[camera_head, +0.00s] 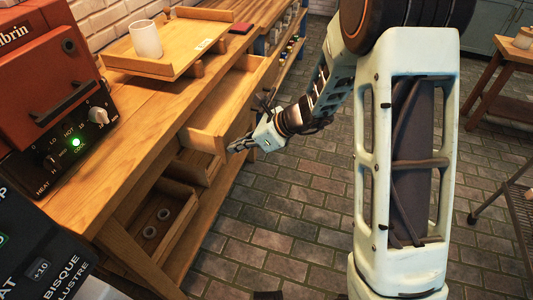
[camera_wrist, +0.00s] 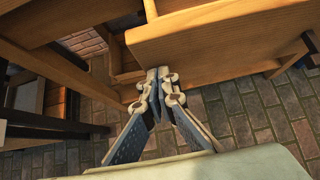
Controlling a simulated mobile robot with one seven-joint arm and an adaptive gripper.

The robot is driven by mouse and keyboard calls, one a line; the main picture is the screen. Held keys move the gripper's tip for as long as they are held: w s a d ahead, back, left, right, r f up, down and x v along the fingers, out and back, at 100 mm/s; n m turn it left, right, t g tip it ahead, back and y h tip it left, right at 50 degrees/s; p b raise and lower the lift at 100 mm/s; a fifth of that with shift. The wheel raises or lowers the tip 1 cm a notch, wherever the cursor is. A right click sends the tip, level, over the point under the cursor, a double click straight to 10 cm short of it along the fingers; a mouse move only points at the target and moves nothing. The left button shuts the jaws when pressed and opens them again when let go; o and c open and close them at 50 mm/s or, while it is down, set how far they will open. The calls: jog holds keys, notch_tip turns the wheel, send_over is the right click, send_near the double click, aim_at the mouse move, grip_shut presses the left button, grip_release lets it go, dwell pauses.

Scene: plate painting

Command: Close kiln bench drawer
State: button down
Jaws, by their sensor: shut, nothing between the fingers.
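The kiln bench (camera_head: 125,150) is wooden and runs along the left of the head view. A wooden drawer (camera_head: 210,138) under its top stands pulled out towards the aisle, its inside showing. My gripper (camera_head: 232,149) is shut and empty, at the near end of the drawer front. In the wrist view the drawer front (camera_wrist: 225,38) fills the upper right, and the closed fingertips (camera_wrist: 157,74) are at its lower left corner. I cannot tell whether they touch the wood.
A red kiln (camera_head: 45,85) with a lit control panel stands on the bench. A wooden tray (camera_head: 165,62) holds a white cup (camera_head: 146,40). A lower shelf bin (camera_head: 160,225) holds two small rings. The brick floor (camera_head: 270,210) beside the bench is clear.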

aim_at(190, 133)
jog(key=w+a, duration=0.1)
jog(key=a, duration=0.3)
jog(key=w+a+p, duration=0.1)
jog(key=w+a, duration=0.1)
jog(key=a, duration=0.3)
jog(key=w+a, duration=0.1)
jog(key=a, duration=0.3)
jog(key=shift+w+a, duration=0.25)
jog(key=shift+a, duration=0.15)
jog(key=shift+a+r, duration=0.15)
jog(key=shift+a, duration=0.05)
jog(key=shift+a, duration=0.1)
jog(key=shift+r, duration=0.1)
